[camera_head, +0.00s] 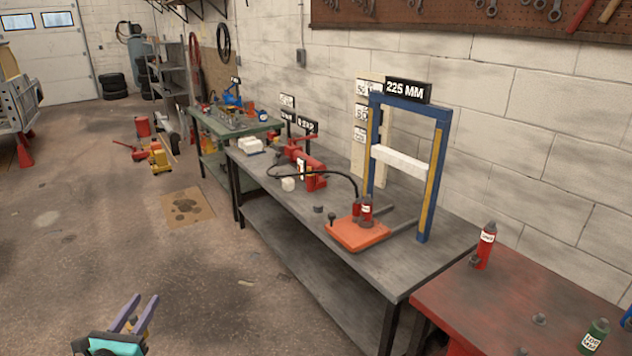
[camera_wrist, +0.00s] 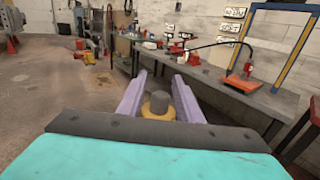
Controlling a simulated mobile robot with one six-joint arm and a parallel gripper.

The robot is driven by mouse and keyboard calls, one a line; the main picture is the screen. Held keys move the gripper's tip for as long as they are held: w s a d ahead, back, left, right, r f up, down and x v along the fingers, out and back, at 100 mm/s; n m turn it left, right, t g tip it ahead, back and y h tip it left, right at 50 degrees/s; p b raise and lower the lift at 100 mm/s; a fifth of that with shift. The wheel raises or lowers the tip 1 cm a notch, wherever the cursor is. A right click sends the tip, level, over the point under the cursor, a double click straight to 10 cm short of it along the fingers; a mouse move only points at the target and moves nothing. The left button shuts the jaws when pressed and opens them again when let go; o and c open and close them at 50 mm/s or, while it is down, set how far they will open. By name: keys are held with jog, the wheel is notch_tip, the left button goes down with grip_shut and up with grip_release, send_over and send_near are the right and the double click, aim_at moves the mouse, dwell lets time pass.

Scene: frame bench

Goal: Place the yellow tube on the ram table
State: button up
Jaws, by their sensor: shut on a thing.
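My gripper (camera_head: 141,299) is at the lower left of the head view, over open floor and well apart from the bench. Its purple fingers are shut on a yellow tube (camera_wrist: 149,112) with a grey cylindrical end, seen between them in the wrist view. I cannot tell which surface is the ram table.
A red table (camera_head: 470,310) at lower right holds a red bottle (camera_head: 486,250) and a green can (camera_head: 592,336). A red pump (camera_head: 310,165) with a black hose is on the grey bench. A green bench (camera_head: 238,127) stands farther back. The floor left of the benches is mostly clear.

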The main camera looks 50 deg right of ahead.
jog(key=shift+a, duration=0.15)
jog(key=s+d+f+m+g+h+b, duration=0.1)
jog(key=d+f+m+g+h+b, duration=0.2)
jog(key=d, duration=1.6)
jog(key=s+d+f+m+g+b, duration=0.1)
jog(key=d+f+g+b, duration=0.2)
jog(key=d, duration=1.6)
jog(key=s+d+f+m+g+b, duration=0.1)
jog(key=s+d+m+g+b, duration=0.1)
jog(key=s+d, duration=0.9)
jog(key=s+d+f+m+g+b, duration=0.1)
jog(key=s+d+f+g+b, duration=0.1)
jog(key=s+d, duration=0.9)
jog(key=shift+s+d+m+g+h+b, duration=0.3)
jog(key=shift+d+g+b, duration=0.75)
jog(key=shift+d, duration=3.4)
jog(key=shift+t+b, duration=0.35)
